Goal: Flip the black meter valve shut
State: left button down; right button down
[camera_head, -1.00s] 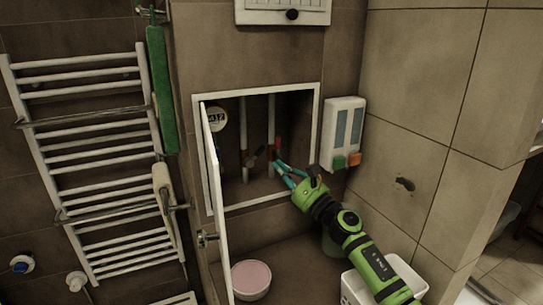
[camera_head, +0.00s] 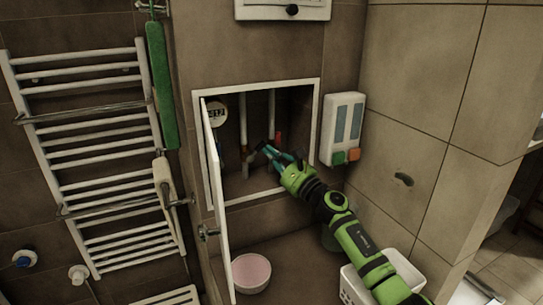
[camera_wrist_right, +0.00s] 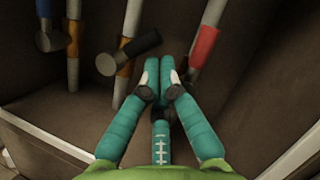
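The black meter valve handle (camera_wrist_right: 138,44) slants up to the right in the right wrist view, in front of a pipe with a brass-coloured section. In the head view it shows as a small dark piece (camera_head: 261,146) inside the open wall cabinet. My right gripper (camera_wrist_right: 160,66) has its teal fingers together, with nothing seen between them. Its tips are just right of the handle; I cannot tell whether they touch it. In the head view my right gripper (camera_head: 268,150) reaches into the cabinet from the right. My left gripper is not in view.
A red valve handle (camera_wrist_right: 204,45) is close on the right of the fingers. A round meter (camera_head: 217,113) sits at the cabinet's left. The cabinet door (camera_head: 217,205) stands open. A soap dispenser (camera_head: 343,128) hangs right of the opening; a pink bowl (camera_head: 251,272) is below.

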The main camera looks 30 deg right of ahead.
aim_at(264, 143)
jog(key=shift+a+r+n+g+y, duration=0.1)
jog(key=shift+r+n+g+y, duration=0.25)
jog(key=shift+n, duration=0.45)
jog(key=shift+r+n+g+y, duration=0.25)
jog(key=shift+r+n, duration=0.05)
jog(key=shift+n, duration=0.5)
jog(key=shift+a+r+n+g, duration=0.15)
jog(key=shift+r+n+g, duration=0.15)
jog(key=shift+n, duration=0.4)
jog(key=shift+a+r+n+g, duration=0.2)
jog(key=shift+n+g, duration=0.1)
jog(key=shift+n, duration=0.3)
jog(key=shift+a+r+n+g+p, duration=0.25)
jog(key=shift+r+n+g+p, duration=0.2)
jog(key=shift+n, duration=0.55)
jog(key=shift+w+a+r+n+g+p, duration=0.1)
jog(key=shift+a+r+n+g+p, duration=0.15)
jog(key=shift+n+p, duration=0.35)
jog(key=shift+a+r+n+g+p, duration=0.1)
jog(key=shift+a+r+n+p, duration=0.1)
jog(key=shift+n+p, duration=0.35)
dwell(3.0)
